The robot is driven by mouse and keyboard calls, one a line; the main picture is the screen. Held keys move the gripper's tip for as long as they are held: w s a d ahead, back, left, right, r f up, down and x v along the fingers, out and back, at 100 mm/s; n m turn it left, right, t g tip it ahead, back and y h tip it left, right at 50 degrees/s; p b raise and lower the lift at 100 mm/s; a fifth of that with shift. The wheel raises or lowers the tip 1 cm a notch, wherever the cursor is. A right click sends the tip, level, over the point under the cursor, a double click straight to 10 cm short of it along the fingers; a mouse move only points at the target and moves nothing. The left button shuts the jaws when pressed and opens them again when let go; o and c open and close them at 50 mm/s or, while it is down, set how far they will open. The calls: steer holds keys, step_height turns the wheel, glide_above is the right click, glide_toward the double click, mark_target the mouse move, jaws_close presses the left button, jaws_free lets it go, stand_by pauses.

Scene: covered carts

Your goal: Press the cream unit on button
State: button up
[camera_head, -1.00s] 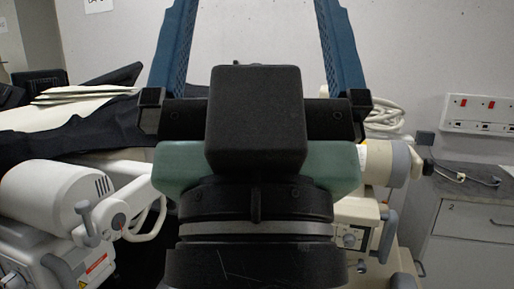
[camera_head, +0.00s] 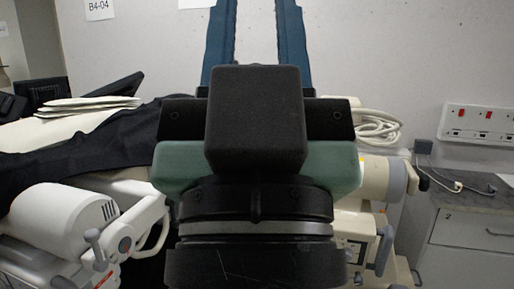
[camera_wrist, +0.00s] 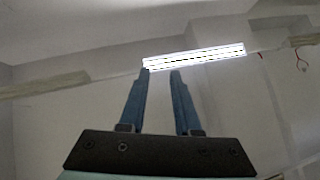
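The cream unit (camera_head: 350,226) stands behind my arm, right of centre in the head view. Its cream rounded end (camera_head: 377,180) and grey handle show, but much of it is hidden by my arm. I cannot make out its on button. My gripper (camera_head: 255,12) points upward in front of it, with two blue fingers. In the wrist view the gripper (camera_wrist: 160,72) has a clear gap between its fingers and nothing in it. It touches nothing that I can see.
A white unit (camera_head: 62,212) with a jointed arm stands at the left. A dark cover (camera_head: 85,145) with papers (camera_head: 90,104) lies behind it. Coiled hose (camera_head: 378,127) sits behind the cream unit. A grey cabinet (camera_head: 460,235) and a wall socket panel (camera_head: 480,124) are at the right.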

jaws_close()
stand_by(1.1)
